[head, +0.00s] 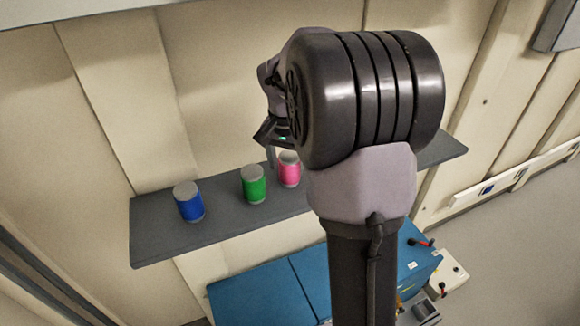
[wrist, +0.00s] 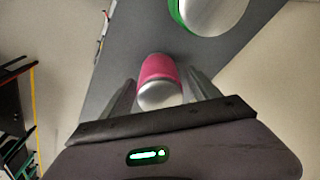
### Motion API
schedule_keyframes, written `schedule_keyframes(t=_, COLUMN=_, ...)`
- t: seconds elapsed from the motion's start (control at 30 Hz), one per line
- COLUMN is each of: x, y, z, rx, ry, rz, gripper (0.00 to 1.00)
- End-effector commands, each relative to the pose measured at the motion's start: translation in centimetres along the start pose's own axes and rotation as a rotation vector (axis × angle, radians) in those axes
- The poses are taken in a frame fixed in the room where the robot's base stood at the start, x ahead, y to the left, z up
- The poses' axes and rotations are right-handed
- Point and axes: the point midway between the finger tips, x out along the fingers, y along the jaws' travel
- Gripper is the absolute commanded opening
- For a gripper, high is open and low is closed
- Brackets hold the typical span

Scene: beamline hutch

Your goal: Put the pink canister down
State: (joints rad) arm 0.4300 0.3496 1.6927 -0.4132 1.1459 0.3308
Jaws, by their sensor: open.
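The pink canister (head: 289,171) stands upright on the grey wall shelf (head: 150,230), to the right of a green canister (head: 253,184). In the wrist view the pink canister (wrist: 160,80) lies between the two fingers of my gripper (wrist: 158,92). The fingers are open, with a gap visible on either side of it. In the head view my gripper (head: 273,155) is at the pink canister, mostly hidden behind my arm. The green canister also shows at the top of the wrist view (wrist: 205,12).
A blue canister (head: 189,202) stands on the shelf left of the green one. The shelf's left end and its stretch right of my arm are bare. Below is a blue cabinet (head: 262,296). The wall (head: 220,80) rises behind the shelf.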

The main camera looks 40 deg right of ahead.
Motion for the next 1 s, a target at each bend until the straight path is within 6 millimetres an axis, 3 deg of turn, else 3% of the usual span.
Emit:
schedule_keyframes(t=0.03, x=-1.7, y=-0.1, z=-0.1, rx=0.000, ry=0.003, rz=-0.002, gripper=0.71)
schedule_keyframes(t=0.1, x=-3.4, y=-0.1, z=-0.1, rx=0.001, ry=0.003, rz=-0.003, gripper=0.71)
schedule_keyframes(t=0.27, x=-5.7, y=0.0, z=0.0, rx=-0.001, ry=0.002, rz=-0.002, gripper=0.71)
schedule_keyframes(t=0.33, x=-6.9, y=-0.3, z=1.1, rx=-0.023, ry=0.008, rz=-0.021, gripper=0.71)
schedule_keyframes(t=0.43, x=-10.4, y=-1.1, z=6.3, rx=-0.122, ry=0.033, rz=-0.102, gripper=0.71)
schedule_keyframes(t=0.53, x=-13.9, y=-0.9, z=14.5, rx=-0.275, ry=0.068, rz=-0.230, gripper=0.71)
schedule_keyframes(t=0.6, x=-15.1, y=0.1, z=20.4, rx=-0.382, ry=0.094, rz=-0.325, gripper=0.71)
schedule_keyframes(t=0.7, x=-15.1, y=2.0, z=26.4, rx=-0.499, ry=0.124, rz=-0.432, gripper=0.71)
schedule_keyframes(t=0.83, x=-14.3, y=3.5, z=30.2, rx=-0.576, ry=0.143, rz=-0.507, gripper=0.71)
schedule_keyframes(t=1.0, x=-14.0, y=3.8, z=30.9, rx=-0.590, ry=0.146, rz=-0.520, gripper=0.71)
